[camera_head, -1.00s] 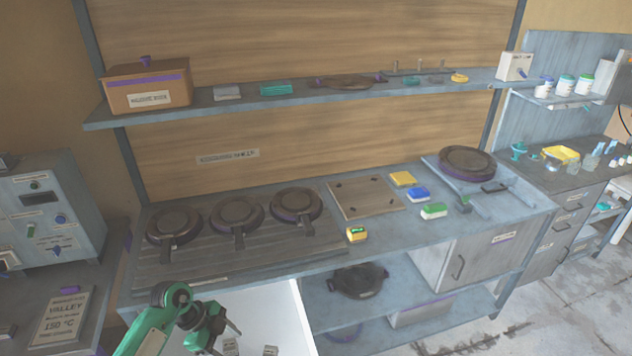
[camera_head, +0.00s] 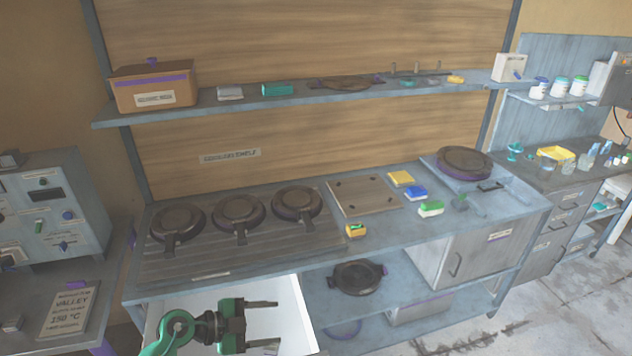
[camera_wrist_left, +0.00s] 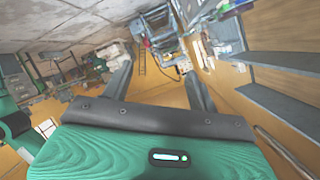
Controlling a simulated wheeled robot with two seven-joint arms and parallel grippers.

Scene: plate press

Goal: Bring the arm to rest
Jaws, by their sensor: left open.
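My left gripper (camera_head: 262,322) is at the bottom of the head view, in front of the workbench, with its fingers pointing right. Its two fingers are apart and nothing is between them. In the left wrist view the open fingers (camera_wrist_left: 158,88) stretch away from the green gripper body, with only the distant room between them. The gripper touches nothing that I can see. A white surface (camera_head: 292,292) shows behind and below it. My right gripper is not in either view.
The workbench (camera_head: 330,245) carries three round dark plates (camera_head: 238,215), a square board (camera_head: 365,195) and small coloured blocks (camera_head: 416,193). A dark round plate (camera_head: 358,277) lies on the lower shelf. A control box (camera_head: 50,210) stands at left. Floor (camera_head: 560,310) is clear at right.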

